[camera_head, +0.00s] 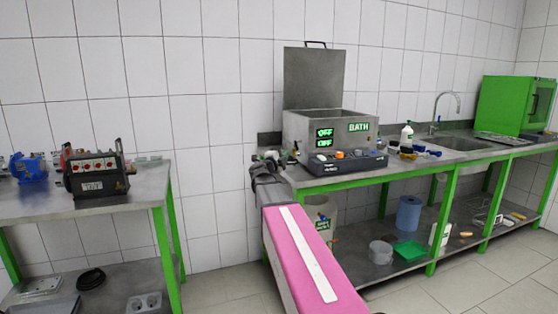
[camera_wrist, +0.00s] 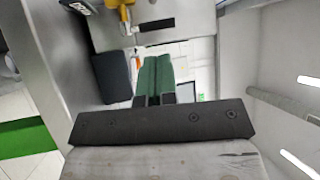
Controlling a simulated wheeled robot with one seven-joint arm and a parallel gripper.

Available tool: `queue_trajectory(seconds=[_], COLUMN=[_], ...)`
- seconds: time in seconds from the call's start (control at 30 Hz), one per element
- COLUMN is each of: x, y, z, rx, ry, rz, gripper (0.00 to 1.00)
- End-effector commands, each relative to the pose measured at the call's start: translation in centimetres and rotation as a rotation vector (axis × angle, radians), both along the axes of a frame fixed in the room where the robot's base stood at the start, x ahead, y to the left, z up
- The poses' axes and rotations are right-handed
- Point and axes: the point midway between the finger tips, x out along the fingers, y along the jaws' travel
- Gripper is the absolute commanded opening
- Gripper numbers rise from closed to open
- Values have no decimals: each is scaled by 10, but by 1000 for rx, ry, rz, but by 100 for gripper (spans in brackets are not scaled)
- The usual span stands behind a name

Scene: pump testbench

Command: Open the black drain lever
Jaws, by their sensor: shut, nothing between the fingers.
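The metal bath (camera_head: 300,130) stands on the right bench with its lid raised; its display reads OFF. In the wrist view a black bar (camera_wrist: 155,25), which looks like the drain lever, sticks out to the right from a pale fitting with a yellow part (camera_wrist: 118,3) at the top of the picture. My gripper (camera_wrist: 154,62) has its green fingers pressed together with nothing between them. Its tips point toward the bar and sit below it in the picture, apart from it. In the head view my gripper end is by the bath's left side, where my arm hides much of the fitting.
A control unit (camera_head: 345,162) sits in front of the bath. A black block (camera_wrist: 111,77) is left of my fingers in the wrist view. The left bench (camera_head: 110,205) holds a black device (camera_head: 95,175). Open floor lies between the benches.

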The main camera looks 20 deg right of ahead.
Motion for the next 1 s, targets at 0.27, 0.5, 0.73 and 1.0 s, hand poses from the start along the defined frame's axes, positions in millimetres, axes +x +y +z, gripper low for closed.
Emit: queue_trajectory(seconds=[0.27, 0.5, 0.73, 1.0], x=[30, 41, 41, 41], y=[-38, -54, -55, -59], z=[10, 15, 15, 18], rx=[-1, -1, -1, -1], ry=[1, 1, 1, 0], rz=[-1, 1, 1, 0], gripper=[0, 0, 0, 0])
